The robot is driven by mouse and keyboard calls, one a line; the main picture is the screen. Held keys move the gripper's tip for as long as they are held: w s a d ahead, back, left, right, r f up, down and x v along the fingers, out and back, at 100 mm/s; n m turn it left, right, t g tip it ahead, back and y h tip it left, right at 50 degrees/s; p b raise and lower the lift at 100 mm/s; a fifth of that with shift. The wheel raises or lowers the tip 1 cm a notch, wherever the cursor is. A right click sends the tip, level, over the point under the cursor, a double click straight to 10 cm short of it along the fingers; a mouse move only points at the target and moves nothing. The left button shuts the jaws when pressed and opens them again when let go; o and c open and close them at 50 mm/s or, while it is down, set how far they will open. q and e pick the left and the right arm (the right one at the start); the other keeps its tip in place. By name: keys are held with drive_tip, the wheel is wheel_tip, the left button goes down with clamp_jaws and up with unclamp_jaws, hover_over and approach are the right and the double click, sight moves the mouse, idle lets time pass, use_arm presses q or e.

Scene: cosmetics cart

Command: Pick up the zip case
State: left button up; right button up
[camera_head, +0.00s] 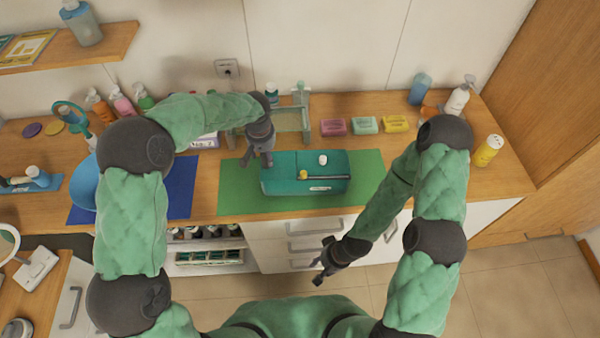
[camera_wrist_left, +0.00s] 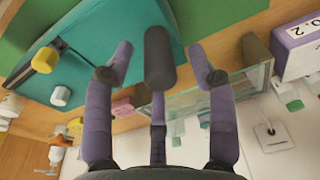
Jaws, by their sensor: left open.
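The zip case appears to be the teal box-shaped case (camera_head: 280,183) on the green mat (camera_head: 235,200). A white cap-like piece (camera_head: 323,159) and a dark rod with a yellow end (camera_head: 304,174) show at its top. In the left wrist view the teal case (camera_wrist_left: 110,35) fills the upper left. My left gripper (camera_head: 252,161) is open above the left back end of the case; its spread fingers (camera_wrist_left: 160,65) show nothing between them. My right gripper (camera_head: 319,275) hangs in front of the counter, away from the case; its finger opening is unclear.
A clear glass stand (camera_head: 290,120) is behind the case, close to my left wrist. A blue bowl (camera_head: 84,185) is left. The mat's right part is bare.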

use_arm(q)
drive_tip(key=shift+f, duration=0.25)
clamp_jaws()
drive_tip(key=shift+r, duration=0.1)
drive_tip(key=shift+r, duration=0.1)
drive_tip(key=shift+w+r, duration=0.1)
drive_tip(key=shift+r, duration=0.45)
drive_tip(key=s+d+r, duration=0.1)
drive_tip(key=s+r, duration=1)
drive_tip(key=s, duration=0.3)
drive_tip(key=shift+d+r+b, duration=0.2)
drive_tip(key=shift+r+b, duration=0.1)
